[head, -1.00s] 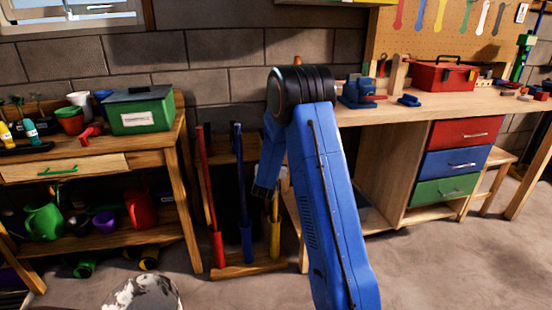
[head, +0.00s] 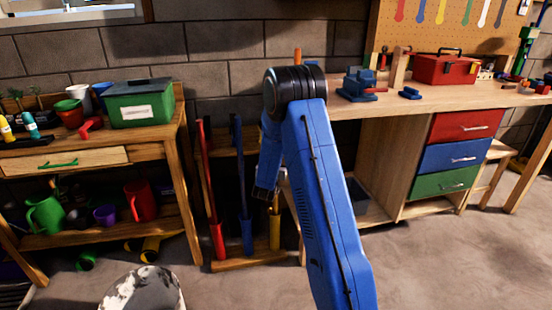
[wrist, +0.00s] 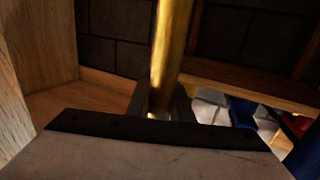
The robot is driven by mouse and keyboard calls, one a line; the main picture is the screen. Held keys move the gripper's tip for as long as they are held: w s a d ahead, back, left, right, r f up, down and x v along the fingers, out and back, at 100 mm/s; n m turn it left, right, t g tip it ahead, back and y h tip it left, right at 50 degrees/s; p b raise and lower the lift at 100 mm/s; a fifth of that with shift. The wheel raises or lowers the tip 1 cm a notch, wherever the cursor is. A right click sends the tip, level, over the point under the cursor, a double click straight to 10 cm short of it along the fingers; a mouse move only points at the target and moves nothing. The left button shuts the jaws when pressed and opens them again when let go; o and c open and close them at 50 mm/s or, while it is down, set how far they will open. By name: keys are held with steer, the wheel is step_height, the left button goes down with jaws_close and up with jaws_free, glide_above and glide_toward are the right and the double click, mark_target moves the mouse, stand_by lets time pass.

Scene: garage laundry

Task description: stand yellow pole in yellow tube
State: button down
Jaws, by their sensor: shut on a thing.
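The yellow tube (head: 275,233) stands upright at the right of a low wooden rack, beside a blue and a red one. My gripper (head: 266,192) is just above and left of its mouth in the head view. In the wrist view my gripper (wrist: 160,108) is shut on the yellow pole (wrist: 172,45), which runs up between the dark fingers. In the head view a short thin yellow length shows just above the tube. My arm hides most of the pole, and I cannot tell whether its lower end is inside the tube.
A red pole (head: 206,170) and a blue pole (head: 240,170) stand in the rack's other tubes. A wooden shelf table (head: 180,160) is at left, a workbench (head: 380,108) at right. A speckled round object (head: 142,292) is in front. Floor at right is clear.

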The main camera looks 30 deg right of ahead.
step_height(320, 180, down, 6)
steer(key=c, duration=1.5)
jaws_free()
steer(key=shift+f, duration=0.1)
steer(key=shift+s+a, duration=0.1)
steer(key=v, duration=1.7)
steer(key=shift+s, duration=0.1)
